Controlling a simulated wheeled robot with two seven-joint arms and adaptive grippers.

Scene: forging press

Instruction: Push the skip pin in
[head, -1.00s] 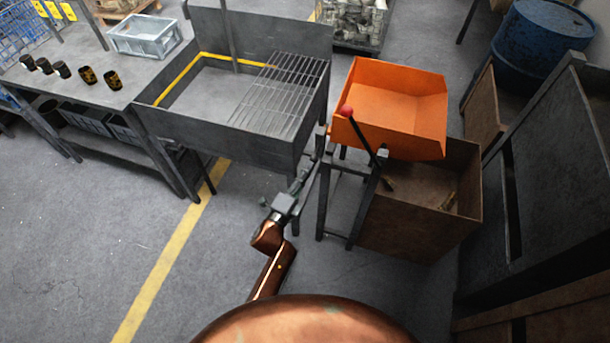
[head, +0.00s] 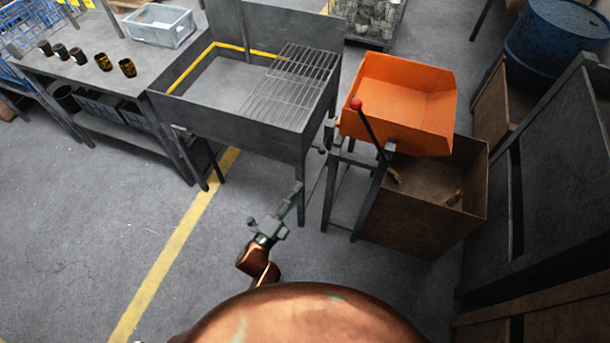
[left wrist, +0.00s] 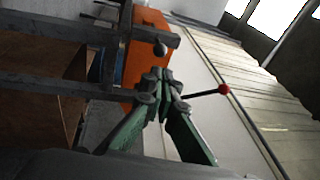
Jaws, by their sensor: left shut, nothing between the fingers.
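The orange skip (head: 400,100) sits tilted on a dark stand (head: 340,190). A small dark round knob, which looks like the skip pin (head: 321,150), is at the stand's upper left side. In the left wrist view the pin knob (left wrist: 160,48) shows just beyond my fingertips. How far it sticks out is hard to tell. My left gripper (head: 297,188) is shut and empty, below and left of the pin in the head view, apart from it. In the left wrist view my left gripper's green fingers (left wrist: 160,77) meet at the tips. My right gripper is not in view.
A red-knobbed lever (head: 368,124) rises beside the skip. A brown bin (head: 415,215) stands under the skip. A grey tray table (head: 230,120) with a grate is at the left. The floor around my left arm is clear.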

